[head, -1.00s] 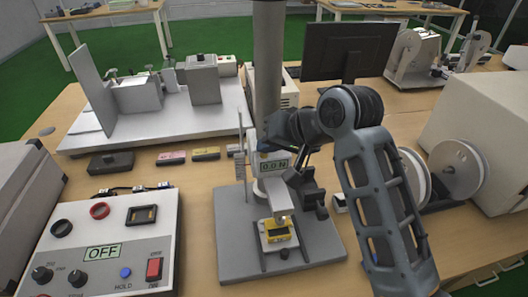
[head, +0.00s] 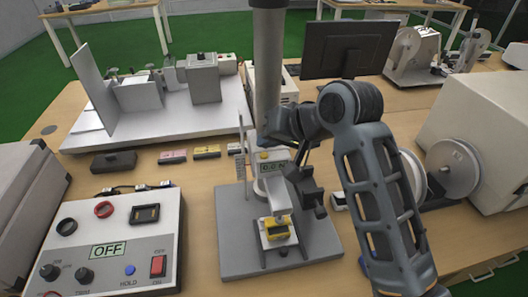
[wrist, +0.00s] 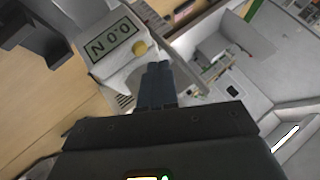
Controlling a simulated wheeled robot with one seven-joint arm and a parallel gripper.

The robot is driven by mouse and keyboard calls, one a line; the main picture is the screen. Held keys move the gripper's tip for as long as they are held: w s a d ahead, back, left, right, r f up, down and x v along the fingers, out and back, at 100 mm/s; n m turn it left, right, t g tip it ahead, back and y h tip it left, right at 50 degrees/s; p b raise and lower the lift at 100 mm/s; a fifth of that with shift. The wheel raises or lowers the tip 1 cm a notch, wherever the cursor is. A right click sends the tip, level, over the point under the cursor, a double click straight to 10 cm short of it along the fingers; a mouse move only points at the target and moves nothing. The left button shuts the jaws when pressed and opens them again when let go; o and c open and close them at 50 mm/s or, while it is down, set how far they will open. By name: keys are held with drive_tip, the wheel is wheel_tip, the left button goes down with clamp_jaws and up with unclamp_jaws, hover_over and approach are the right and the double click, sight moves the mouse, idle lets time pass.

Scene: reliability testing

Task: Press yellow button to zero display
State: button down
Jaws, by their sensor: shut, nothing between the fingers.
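The force gauge is a white device with a small display (head: 275,167) on the test stand. The display also shows in the wrist view (wrist: 112,40), where it reads 0.0 N. The round yellow button (head: 264,156) is on the gauge face beside the display. In the wrist view the yellow button (wrist: 139,47) lies just above and left of my fingertips. My gripper (wrist: 158,68) is shut and empty, its dark fingers together. It appears apart from the button. In the head view my arm covers part of the gauge's right side.
The stand's grey base (head: 240,245) carries a yellow block (head: 277,229) below the gauge. A grey column (head: 268,65) rises close behind. A control box (head: 107,245) reading OFF stands at left. A white machine with reels (head: 454,168) stands at right.

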wheel_tip(320, 180, up, 3)
drive_tip(key=shift+f+p, duration=0.1)
drive_tip(key=shift+p, duration=0.85)
wheel_tip(320, 180, up, 2)
